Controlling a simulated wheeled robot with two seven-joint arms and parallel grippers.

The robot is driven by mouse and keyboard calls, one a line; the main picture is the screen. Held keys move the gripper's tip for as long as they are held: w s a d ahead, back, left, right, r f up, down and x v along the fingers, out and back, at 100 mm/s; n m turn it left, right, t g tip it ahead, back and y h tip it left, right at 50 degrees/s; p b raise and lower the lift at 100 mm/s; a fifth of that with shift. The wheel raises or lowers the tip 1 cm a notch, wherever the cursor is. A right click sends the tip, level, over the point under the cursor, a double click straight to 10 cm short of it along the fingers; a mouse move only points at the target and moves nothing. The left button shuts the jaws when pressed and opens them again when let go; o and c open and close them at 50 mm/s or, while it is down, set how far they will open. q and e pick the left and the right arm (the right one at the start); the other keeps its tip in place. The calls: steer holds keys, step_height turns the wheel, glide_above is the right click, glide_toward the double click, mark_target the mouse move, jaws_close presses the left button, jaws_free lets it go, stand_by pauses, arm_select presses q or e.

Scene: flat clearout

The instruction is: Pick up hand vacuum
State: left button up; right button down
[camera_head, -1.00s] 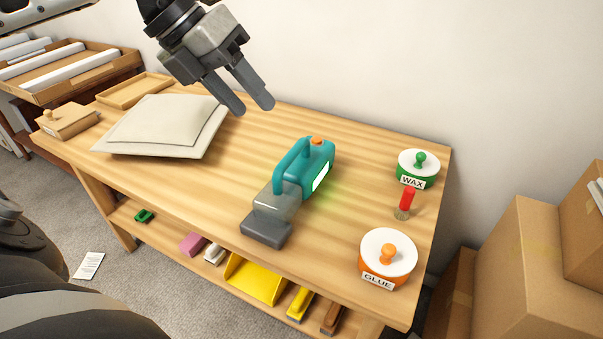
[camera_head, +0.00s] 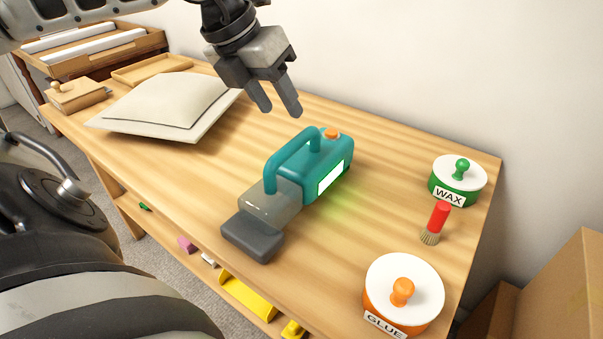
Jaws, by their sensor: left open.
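The hand vacuum (camera_head: 318,162) lies on the wooden workbench (camera_head: 395,160). It has a teal body with a loop handle (camera_head: 290,152), an orange button on top, a clear dust cup (camera_head: 268,203) and a dark grey nozzle (camera_head: 252,236) pointing to the lower left. A green glow falls on the bench beside its white side panel. My left gripper (camera_head: 281,108) is open and empty, above the bench and behind the vacuum, apart from it, with its fingers pointing down. My right gripper is not in view.
A wax tub (camera_head: 457,183), a red-handled brush (camera_head: 436,224) and a glue tub (camera_head: 402,295) stand along the bench's right end. Flat grey-white sheets (camera_head: 165,108) lie at the left, near a shallow wooden tray (camera_head: 152,68). Cardboard boxes (camera_head: 560,290) stand at the lower right.

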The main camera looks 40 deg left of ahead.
mark_target(298, 136)
arm_select(q)
steer(key=p+x, duration=0.1)
steer(key=x, duration=0.3)
steer(key=shift+w+d+f, duration=0.1)
steer(key=shift+w+f, duration=0.05)
steer(key=shift+f, duration=0.05)
steer(key=shift+w+f, duration=0.15)
steer(key=shift+f, duration=0.25)
steer(key=shift+w+f+p, duration=0.35)
steer(key=shift+f+p, duration=0.05)
steer(key=shift+p, duration=0.45)
steer(key=shift+a+p+x, duration=0.15)
steer(key=shift+x, duration=0.9)
steer(key=shift+a+p+x, duration=0.15)
steer(key=shift+x, duration=0.9)
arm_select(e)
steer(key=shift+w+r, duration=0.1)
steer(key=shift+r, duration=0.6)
arm_select(q)
jaws_close()
steer(key=shift+w, duration=0.15)
